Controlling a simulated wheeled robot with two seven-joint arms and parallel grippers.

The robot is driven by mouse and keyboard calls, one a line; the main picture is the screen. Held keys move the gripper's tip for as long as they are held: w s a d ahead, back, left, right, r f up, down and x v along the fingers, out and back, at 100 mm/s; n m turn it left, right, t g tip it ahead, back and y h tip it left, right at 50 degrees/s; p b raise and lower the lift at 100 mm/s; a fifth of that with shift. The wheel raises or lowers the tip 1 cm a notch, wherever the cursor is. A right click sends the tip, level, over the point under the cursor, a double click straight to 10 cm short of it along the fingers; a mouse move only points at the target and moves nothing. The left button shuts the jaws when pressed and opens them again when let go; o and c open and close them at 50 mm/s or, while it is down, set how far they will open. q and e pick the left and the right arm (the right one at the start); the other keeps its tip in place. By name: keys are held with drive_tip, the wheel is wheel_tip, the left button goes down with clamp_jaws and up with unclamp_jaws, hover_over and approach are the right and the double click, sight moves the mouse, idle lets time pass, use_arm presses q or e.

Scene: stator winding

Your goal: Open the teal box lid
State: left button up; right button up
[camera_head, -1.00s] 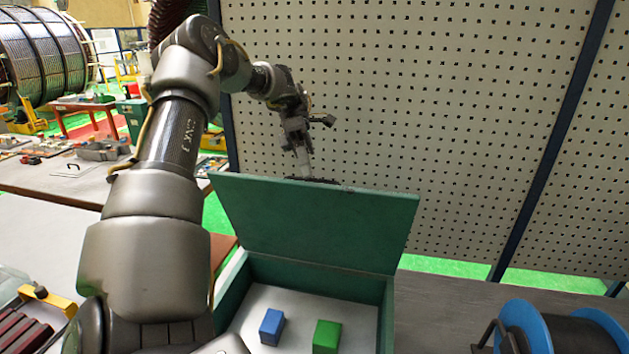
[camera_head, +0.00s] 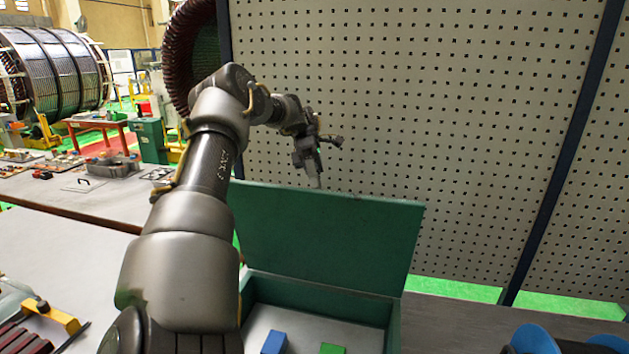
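The teal box (camera_head: 393,330) stands on the table at the bottom centre, with its lid (camera_head: 325,240) raised and leaning back a little. Inside on the pale floor are a blue block (camera_head: 274,342) and a green block (camera_head: 332,349), both cut by the lower picture edge. My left gripper (camera_head: 318,180) is behind and above the lid's top edge, pointing down. Its fingertips are small and partly hidden by the lid, so I cannot tell whether it is open or touching the lid. My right gripper is out of view.
A blue-rimmed spool (camera_head: 535,340) sits at the lower right. A perforated panel (camera_head: 450,120) rises behind the box. A yellow-handled tool (camera_head: 55,318) and dark red bars (camera_head: 20,338) lie at the lower left.

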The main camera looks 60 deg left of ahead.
use_arm(q)
drive_tip(key=shift+o, duration=0.5)
drive_tip(key=shift+w+a+f, duration=0.3)
drive_tip(key=shift+a+f, duration=0.05)
drive_tip(key=shift+f, duration=0.15)
drive_tip(key=shift+o, duration=0.7)
drive_tip(key=shift+w+a+f, duration=0.1)
drive_tip(key=shift+w+a, duration=0.05)
drive_tip(key=shift+a, duration=0.05)
drive_tip(key=shift+s+d+r, duration=0.3)
drive_tip(key=shift+c, duration=1.2)
drive_tip(key=shift+w+a+f, duration=0.1)
drive_tip(key=shift+w+a, duration=0.05)
drive_tip(key=shift+w, duration=0.05)
drive_tip(key=shift+s, duration=0.1)
